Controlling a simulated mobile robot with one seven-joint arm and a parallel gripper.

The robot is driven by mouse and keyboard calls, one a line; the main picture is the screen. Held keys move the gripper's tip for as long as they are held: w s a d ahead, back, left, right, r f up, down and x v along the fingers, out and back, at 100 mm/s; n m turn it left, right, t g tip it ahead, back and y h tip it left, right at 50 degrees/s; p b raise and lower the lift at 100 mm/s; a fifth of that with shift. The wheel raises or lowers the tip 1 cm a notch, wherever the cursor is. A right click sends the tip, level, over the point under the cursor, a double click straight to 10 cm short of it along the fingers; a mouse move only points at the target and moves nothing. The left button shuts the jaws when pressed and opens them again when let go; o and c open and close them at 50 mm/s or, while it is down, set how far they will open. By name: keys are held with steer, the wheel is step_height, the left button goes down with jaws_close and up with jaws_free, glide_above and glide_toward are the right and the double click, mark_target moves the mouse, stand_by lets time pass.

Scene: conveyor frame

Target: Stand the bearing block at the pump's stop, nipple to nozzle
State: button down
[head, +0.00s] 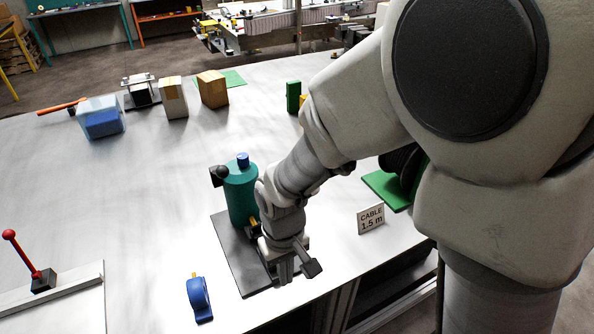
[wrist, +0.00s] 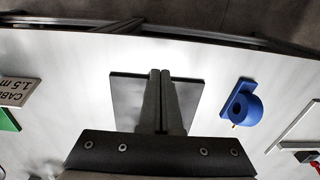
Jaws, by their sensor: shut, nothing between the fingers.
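The blue bearing block (head: 199,298) rests on the bench left of the pump's plate, clear of it. Its yellow nipple points away from the bench's front edge; the block also shows in the wrist view (wrist: 243,108). The green pump (head: 240,195) stands on a dark base plate (head: 236,252), with a blue cap and a black part at its upper left. A yellow piece, perhaps the nozzle (head: 253,227), shows low on its side, partly behind my arm. I cannot make out the stop. My gripper (head: 286,271) is shut and empty over the plate's front part; its closed fingers show in the wrist view (wrist: 160,74).
A cable sign (head: 371,219) and green plate (head: 386,189) stand right of the pump. A red-knobbed lever (head: 25,256) on a pale board is at left. A clear bin (head: 101,117) and boxes (head: 212,89) stand at the back. The bench middle is clear.

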step_height(320, 180, down, 4)
steer(key=shift+r, duration=0.2)
steer(key=shift+w+a, duration=0.6)
steer(key=shift+w, duration=0.35)
steer(key=shift+w+a, duration=0.45)
steer(key=shift+w, duration=0.3)
steer(key=shift+w+a, duration=0.45)
steer(key=shift+w, duration=0.25)
steer(key=shift+w+a, duration=0.4)
steer(key=shift+w, duration=0.25)
steer(key=shift+s+d, duration=0.1)
steer(key=shift+s, duration=0.05)
